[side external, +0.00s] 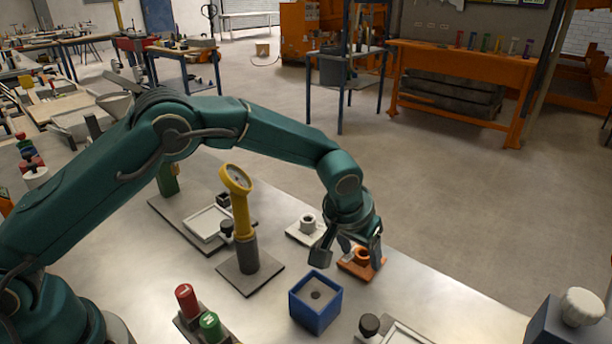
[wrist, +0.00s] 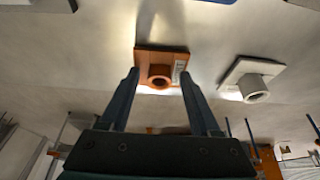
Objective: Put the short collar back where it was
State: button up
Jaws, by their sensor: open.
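My gripper (side external: 347,252) is open and empty, pointing down over the orange collar piece (side external: 362,258). In the wrist view the orange piece (wrist: 161,68), a square plate with a round ring, lies ahead between the fingertips (wrist: 160,80). A pale label strip shows on its right side. I cannot tell if the fingers reach beside the ring or stay above it. A white plate with a pale round collar (side external: 307,226) lies left of it; it also shows in the wrist view (wrist: 250,80). Which of the two is the short collar I cannot tell.
A blue open box (side external: 316,304) with a grey inside stands in front. A yellow-necked gauge (side external: 240,205) stands on a dark plate to the left. Red (side external: 187,298) and green (side external: 210,325) cylinders stand front left. The table's edge is close behind the orange piece.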

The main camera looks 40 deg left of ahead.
jog(key=v, duration=1.2)
jog(key=shift+r, duration=0.15)
jog(key=s+a+r+n+t, duration=0.2)
jog(key=s+a+r, duration=0.1)
jog(key=a+r, duration=0.5)
jog(key=s+a+r, duration=0.1)
jog(key=s+a, duration=0.4)
jog(key=s, duration=0.6)
jog(key=s+f+m, duration=0.1)
jog(key=s+f, duration=0.4)
jog(key=s, duration=0.1)
jog(key=shift+s+f+g, duration=0.2)
jog(key=shift+s+g, duration=0.1)
